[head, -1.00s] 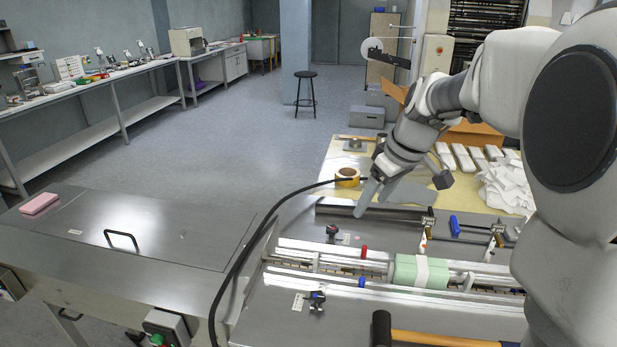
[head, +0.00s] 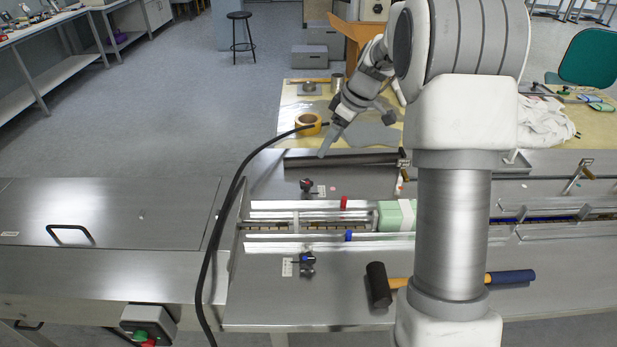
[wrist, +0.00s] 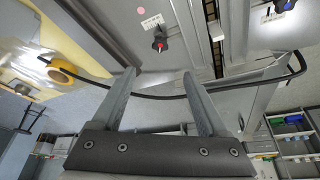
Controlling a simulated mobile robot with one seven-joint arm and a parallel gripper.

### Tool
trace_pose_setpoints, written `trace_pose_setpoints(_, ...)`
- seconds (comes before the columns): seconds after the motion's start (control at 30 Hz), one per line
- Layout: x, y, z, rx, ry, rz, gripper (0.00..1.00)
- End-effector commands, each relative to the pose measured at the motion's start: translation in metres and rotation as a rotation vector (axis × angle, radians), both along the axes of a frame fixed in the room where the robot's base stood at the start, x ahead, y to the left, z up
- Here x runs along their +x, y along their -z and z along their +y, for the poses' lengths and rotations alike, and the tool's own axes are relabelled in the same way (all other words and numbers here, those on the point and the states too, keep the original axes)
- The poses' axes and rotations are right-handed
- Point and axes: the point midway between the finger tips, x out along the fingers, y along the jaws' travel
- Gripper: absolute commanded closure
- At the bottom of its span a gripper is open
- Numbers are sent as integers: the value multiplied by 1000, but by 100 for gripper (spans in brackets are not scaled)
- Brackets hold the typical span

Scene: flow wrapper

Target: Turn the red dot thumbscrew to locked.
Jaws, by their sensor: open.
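The red dot thumbscrew (head: 306,185) is a small dark knob with a red mark on the steel machine deck, left of a white label (head: 321,190). In the wrist view the thumbscrew (wrist: 160,44) shows its red dot, just beyond and between my fingertips, below its label (wrist: 152,21). My gripper (wrist: 158,73) is open and empty, its two fingers apart. In the head view my gripper (head: 324,153) hangs behind and slightly right of the knob, not touching it. The label's markings and the knob's exact setting are too small to read.
A similar blue-marked thumbscrew (head: 307,261) sits nearer the front. Guide rails with a red tab (head: 343,202) and green block (head: 394,214) lie between. A black cable (head: 232,195) arcs on the left.

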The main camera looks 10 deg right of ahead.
Motion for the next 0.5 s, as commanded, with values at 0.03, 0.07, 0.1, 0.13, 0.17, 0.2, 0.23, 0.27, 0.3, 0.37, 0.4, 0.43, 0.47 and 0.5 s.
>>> trace_pose_setpoints(0.03, 1, 12, 4, 1, -1, 6, 24)
trace_pose_setpoints(0.07, 3, 17, 5, 1, -1, 6, 24)
trace_pose_setpoints(0.1, 5, 25, 8, 1, -1, 7, 24)
trace_pose_setpoints(0.13, 7, 32, 10, 0, -1, 6, 24)
trace_pose_setpoints(0.17, 8, 38, 12, 0, -1, 6, 24)
trace_pose_setpoints(0.2, 11, 46, 14, 1, 0, 7, 24)
trace_pose_setpoints(0.23, 12, 52, 16, 1, 0, 7, 24)
trace_pose_setpoints(0.27, 14, 58, 18, 1, 0, 7, 24)
trace_pose_setpoints(0.3, 16, 66, 20, -1, -1, 6, 24)
trace_pose_setpoints(0.37, 20, 78, 25, 0, -1, 6, 24)
trace_pose_setpoints(0.4, 22, 87, 27, 1, 0, 7, 24)
trace_pose_setpoints(0.43, 23, 92, 29, 1, 0, 7, 24)
trace_pose_setpoints(0.47, 25, 98, 30, 0, 0, 6, 24)
trace_pose_setpoints(0.5, 27, 105, 33, 0, -1, 5, 24)
